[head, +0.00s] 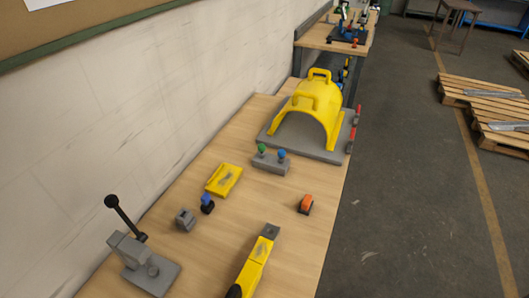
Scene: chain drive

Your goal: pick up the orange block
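A small orange block (306,202) with a dark lower part sits on the wooden workbench (318,242), right of the middle and near the bench's right edge. Nothing touches it, and the wood around it is bare. Neither of my grippers can be seen in the head view.
A yellow bar (254,268) with a grey end lies at the front. A grey lever press (146,268) stands front left. A yellow tray (224,180), a blue piece (207,204), a grey block (185,220) and a two-knob box (270,163) are left. A yellow arched guard (311,105) stands behind.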

